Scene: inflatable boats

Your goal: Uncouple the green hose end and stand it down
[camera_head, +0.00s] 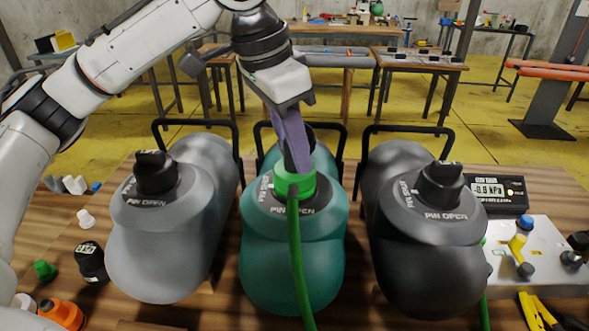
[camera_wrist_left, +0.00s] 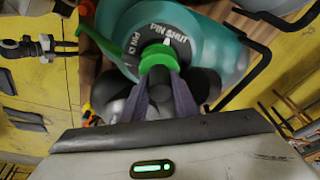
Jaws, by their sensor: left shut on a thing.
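The green hose end (camera_head: 295,186) sits upright on the valve of the teal boat (camera_head: 292,262), the middle of three boats. My left gripper (camera_head: 298,160) comes down from above with its purple fingers shut on the hose end. In the left wrist view the fingers (camera_wrist_left: 160,88) close around the green hose end (camera_wrist_left: 158,60), which is against the valve face. Whether it is still locked there cannot be told. The green hose (camera_head: 299,255) runs from it down the front of the teal boat. My right gripper is not in view.
A grey boat (camera_head: 165,255) stands left and a dark boat (camera_head: 425,265) right, each with a black valve cap. A gauge (camera_head: 490,192) and a white panel with colored fittings (camera_head: 535,262) are at right. Small caps and an orange bottle (camera_head: 62,313) lie at left.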

